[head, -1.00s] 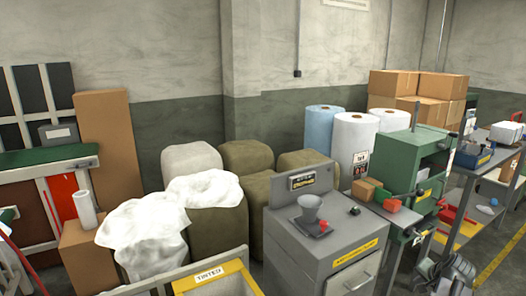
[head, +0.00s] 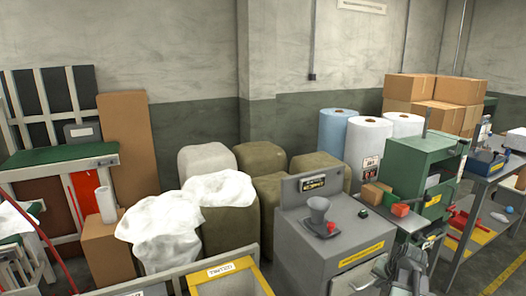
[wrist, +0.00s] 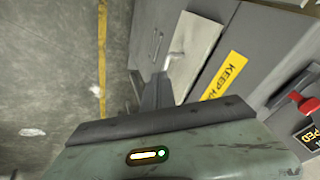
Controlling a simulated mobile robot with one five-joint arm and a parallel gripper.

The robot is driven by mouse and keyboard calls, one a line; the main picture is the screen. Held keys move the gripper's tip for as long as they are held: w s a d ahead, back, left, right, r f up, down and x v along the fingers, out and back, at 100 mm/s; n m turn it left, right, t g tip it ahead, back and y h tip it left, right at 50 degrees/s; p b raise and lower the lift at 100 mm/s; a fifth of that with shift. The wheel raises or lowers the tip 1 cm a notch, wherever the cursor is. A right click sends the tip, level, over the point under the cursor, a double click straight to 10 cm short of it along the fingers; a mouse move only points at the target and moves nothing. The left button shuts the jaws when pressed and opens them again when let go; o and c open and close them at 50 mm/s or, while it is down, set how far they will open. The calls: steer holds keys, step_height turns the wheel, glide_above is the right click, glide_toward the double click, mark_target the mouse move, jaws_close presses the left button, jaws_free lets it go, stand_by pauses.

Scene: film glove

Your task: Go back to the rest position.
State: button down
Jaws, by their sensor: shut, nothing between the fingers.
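My gripper (wrist: 157,88) shows in the wrist view as dark fingers beyond the green-grey wrist housing. It is shut and empty. It points toward the concrete floor and the front of a grey cabinet. In the head view, grey parts of my arm show at the lower right, in front of the grey machine and the green bench; the fingertips are hard to make out there.
The grey machine (head: 325,262) carries a cup on a small tray. A green bench machine (head: 418,170) and a shelf cart (head: 480,185) stand to its right. A yellow-rimmed bin (head: 228,275) is at the front. Wrapped bales stand behind. Floor is clear at far right.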

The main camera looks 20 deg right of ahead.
steer(key=w+a+r+n+g+y+p, duration=0.1)
steer(key=w+a+n+p, duration=0.15)
steer(key=a, duration=0.75)
steer(key=w+a+r+n+g+y+p, duration=0.1)
steer(key=w+a+r+n, duration=0.15)
steer(key=a, duration=0.75)
steer(key=s+a+r+n+g+p, duration=0.1)
steer(key=a+n+p, duration=0.1)
steer(key=a, duration=0.8)
steer(key=s+a+n+g+h+p, duration=0.1)
steer(key=a+n+g, duration=0.1)
steer(key=a, duration=0.9)
steer(key=shift+s+a+r+n+p, duration=0.3)
steer(key=shift+r+n+p, duration=0.1)
steer(key=shift+n, duration=0.3)
